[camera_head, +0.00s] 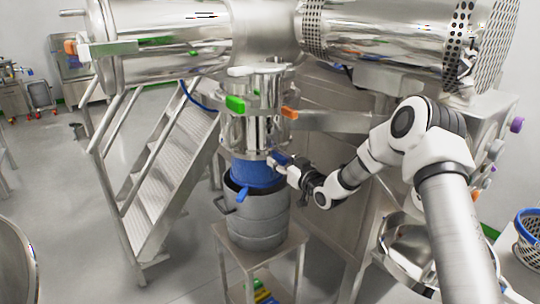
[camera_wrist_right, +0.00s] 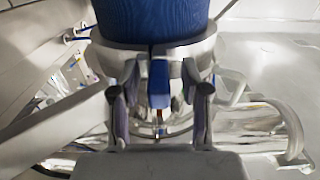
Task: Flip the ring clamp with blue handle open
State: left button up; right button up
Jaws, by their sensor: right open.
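The ring clamp (camera_head: 245,154) is a shiny metal band at the lower end of the steel cylinder, above a blue sleeve (camera_head: 257,174). Its blue handle (camera_head: 280,158) sits at the band's right front side. My right gripper (camera_head: 284,168) reaches in from the right and is right at the handle. In the right wrist view, the two fingers of my gripper (camera_wrist_right: 160,108) are apart, with the blue handle (camera_wrist_right: 158,82) between them and the metal band (camera_wrist_right: 190,48) just beyond. I cannot tell whether the fingers touch the handle. My left gripper is not in view.
A grey drum (camera_head: 257,218) stands on a steel stand (camera_head: 283,246) under the sleeve, with another blue lever (camera_head: 243,194) at its rim. A green handle (camera_head: 235,104) and an orange handle (camera_head: 289,113) sit higher on the cylinder. Metal stairs (camera_head: 172,170) stand to the left.

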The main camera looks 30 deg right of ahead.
jog(key=shift+s+d+r, duration=0.1)
jog(key=shift+s+r, duration=0.1)
jog(key=shift+s, duration=0.1)
jog(key=shift+s+r, duration=0.2)
jog(key=shift+s, duration=0.1)
jog(key=c, duration=0.4)
grip_shut()
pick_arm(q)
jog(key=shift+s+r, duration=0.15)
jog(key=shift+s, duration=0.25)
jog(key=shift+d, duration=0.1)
